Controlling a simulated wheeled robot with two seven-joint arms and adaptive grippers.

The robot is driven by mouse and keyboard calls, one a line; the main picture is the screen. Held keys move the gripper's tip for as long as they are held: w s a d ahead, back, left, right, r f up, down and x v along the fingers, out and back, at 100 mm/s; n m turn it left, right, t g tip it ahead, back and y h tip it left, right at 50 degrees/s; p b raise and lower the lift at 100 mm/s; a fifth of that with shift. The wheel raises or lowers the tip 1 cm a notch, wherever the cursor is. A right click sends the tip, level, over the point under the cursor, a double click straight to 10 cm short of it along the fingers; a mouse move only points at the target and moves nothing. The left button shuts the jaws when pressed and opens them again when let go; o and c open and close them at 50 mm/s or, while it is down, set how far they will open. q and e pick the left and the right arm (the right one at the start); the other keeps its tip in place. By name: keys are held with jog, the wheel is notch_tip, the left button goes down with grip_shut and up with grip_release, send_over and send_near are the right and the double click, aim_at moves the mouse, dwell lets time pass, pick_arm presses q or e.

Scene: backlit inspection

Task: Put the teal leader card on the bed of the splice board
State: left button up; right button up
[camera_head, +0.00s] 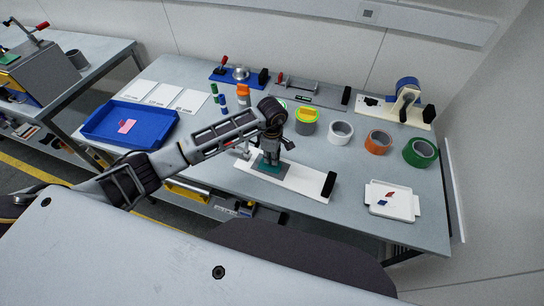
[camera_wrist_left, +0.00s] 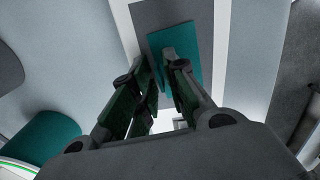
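The teal leader card (camera_head: 271,168) lies on the white splice board (camera_head: 305,183), near its left half, under my left gripper (camera_head: 270,160). In the left wrist view the teal card (camera_wrist_left: 203,50) shows face-on, over a dark grey strip (camera_wrist_left: 163,12) bordered by the white board. The left gripper's fingers (camera_wrist_left: 160,62) are a narrow gap apart, with teal showing between them and to the right. One finger is over the card and the other is near its left edge. The fingers hide part of the card. My right gripper is not in view.
A blue tray (camera_head: 100,140) with a pink card stands at left. A white tray (camera_head: 402,203) with small red and blue pieces lies at front right.

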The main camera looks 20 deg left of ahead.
pick_arm(q)
jog(key=shift+o, duration=0.5)
jog(key=shift+f, duration=0.1)
jog(key=shift+r+p, duration=0.25)
jog(key=shift+p, duration=0.05)
jog(key=shift+r+p, duration=0.3)
jog(key=shift+r, duration=0.45)
notch_tip(320, 180, up, 11)
jog(key=b, duration=0.2)
jog(key=shift+r, duration=0.15)
dwell(0.5)
